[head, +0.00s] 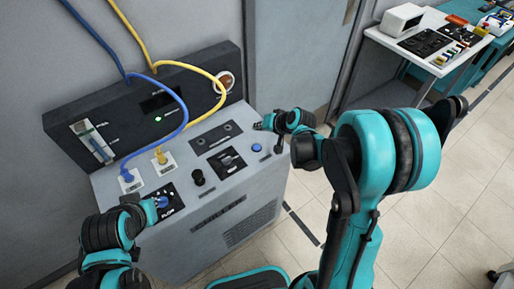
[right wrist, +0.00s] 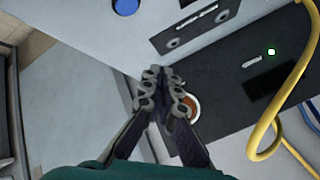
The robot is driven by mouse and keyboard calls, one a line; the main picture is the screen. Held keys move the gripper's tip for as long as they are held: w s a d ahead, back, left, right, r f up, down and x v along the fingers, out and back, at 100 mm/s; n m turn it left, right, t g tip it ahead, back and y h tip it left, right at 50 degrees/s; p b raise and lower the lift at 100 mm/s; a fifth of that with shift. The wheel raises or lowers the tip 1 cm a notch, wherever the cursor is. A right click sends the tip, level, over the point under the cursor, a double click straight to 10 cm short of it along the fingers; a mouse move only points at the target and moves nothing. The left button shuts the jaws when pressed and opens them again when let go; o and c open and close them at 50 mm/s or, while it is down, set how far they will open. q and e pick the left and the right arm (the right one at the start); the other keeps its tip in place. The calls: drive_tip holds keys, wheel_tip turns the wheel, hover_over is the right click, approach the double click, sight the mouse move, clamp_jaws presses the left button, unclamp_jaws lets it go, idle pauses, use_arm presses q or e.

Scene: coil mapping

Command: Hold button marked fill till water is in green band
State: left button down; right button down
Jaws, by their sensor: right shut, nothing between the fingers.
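A console (head: 270,185) stands against the wall. A round blue button (head: 257,147) is on the right of its top; its marking is unreadable. It also shows at the top of the right wrist view (right wrist: 125,6). A sight tube (head: 93,141) is on the left of the black back panel; its water level and any green band are too small to tell. My right gripper (head: 258,126) is shut and empty, behind the blue button and apart from it. My left gripper (head: 151,210) is at a blue knob (head: 163,201) on a black plate; its fingers are mostly hidden.
A blue hose (head: 186,105) and a yellow hose (head: 220,92) loop over the console. A black knob (head: 198,176) and a switch plate (head: 227,160) stand between the grippers. A round gauge (right wrist: 194,104) is behind my right fingers. A white cart (head: 460,66) is at the back right.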

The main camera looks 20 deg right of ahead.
sight(258, 148)
drive_tip(key=shift+f, duration=0.15)
wheel_tip(258, 148, down, 9)
drive_tip(key=b, duration=0.7)
drive_tip(key=shift+r, duration=0.2)
idle(1.0)
drive_tip(key=shift+f+b, duration=0.4)
drive_tip(key=shift+b, duration=0.1)
drive_tip(key=shift+f+b, duration=0.35)
idle(0.4)
drive_tip(key=shift+r, duration=0.1)
idle(2.8)
drive_tip(key=shift+r+p, duration=0.6)
drive_tip(key=shift+r, duration=0.15)
